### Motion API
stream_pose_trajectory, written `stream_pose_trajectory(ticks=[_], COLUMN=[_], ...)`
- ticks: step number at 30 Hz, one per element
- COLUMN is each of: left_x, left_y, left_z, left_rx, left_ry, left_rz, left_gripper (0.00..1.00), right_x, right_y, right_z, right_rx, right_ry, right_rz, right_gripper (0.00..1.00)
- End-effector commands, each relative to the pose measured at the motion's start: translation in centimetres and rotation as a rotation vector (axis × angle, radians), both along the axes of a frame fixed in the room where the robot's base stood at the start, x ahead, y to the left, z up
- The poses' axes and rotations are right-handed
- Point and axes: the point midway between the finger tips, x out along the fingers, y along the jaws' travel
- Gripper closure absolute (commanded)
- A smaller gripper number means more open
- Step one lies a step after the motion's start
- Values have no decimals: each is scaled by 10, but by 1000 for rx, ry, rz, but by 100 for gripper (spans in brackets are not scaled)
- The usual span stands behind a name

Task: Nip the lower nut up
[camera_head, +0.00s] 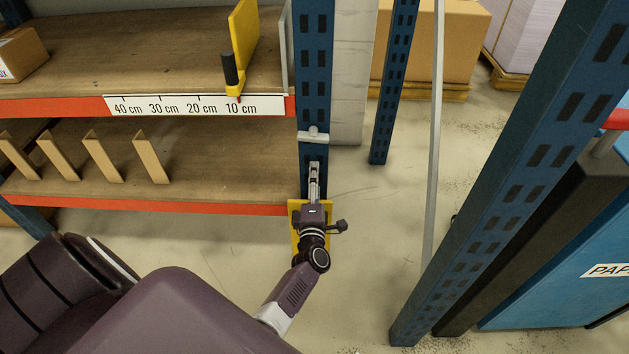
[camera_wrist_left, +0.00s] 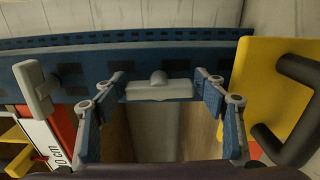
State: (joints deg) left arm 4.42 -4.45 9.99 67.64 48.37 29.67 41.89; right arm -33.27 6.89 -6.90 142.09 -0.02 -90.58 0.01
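The lower nut (camera_wrist_left: 158,77) is a small pale rounded knob on a flat light plate, set against the blue upright (camera_wrist_left: 220,65). In the left wrist view it lies between the two fingers of my left gripper (camera_wrist_left: 160,88), which is open with a gap on either side. In the head view my left gripper (camera_head: 315,170) is in front of the upright (camera_head: 314,70) and hides the lower nut. A similar pale fitting with an upper nut (camera_head: 313,132) sits just above; it also shows at the left of the wrist view (camera_wrist_left: 38,88). My right gripper is not in view.
A yellow plate (camera_wrist_left: 262,80) with a dark handle (camera_wrist_left: 300,75) is close beside my left gripper. Shelves with orange beams (camera_head: 200,207) lie to the left, the upper one with a ruler strip (camera_head: 195,105). A grey bar (camera_head: 436,130) and another blue upright (camera_head: 500,190) stand right.

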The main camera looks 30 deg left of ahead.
Motion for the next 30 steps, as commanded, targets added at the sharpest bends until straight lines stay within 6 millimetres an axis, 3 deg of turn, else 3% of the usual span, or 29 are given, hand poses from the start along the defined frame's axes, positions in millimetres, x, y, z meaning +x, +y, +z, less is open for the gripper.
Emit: stream_pose_trajectory(ticks=[11,24,30], left_x=[-2,-55,-64], left_y=[-1,-34,-40], left_z=[0,-1,0], left_rx=[0,-1,-1], left_ry=[-1,1,-1], left_rz=[1,0,0], left_gripper=[25,25,25], right_x=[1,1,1], right_y=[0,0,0], right_z=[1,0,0], right_rx=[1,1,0], right_ry=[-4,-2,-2], right_rz=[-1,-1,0], right_gripper=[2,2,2])
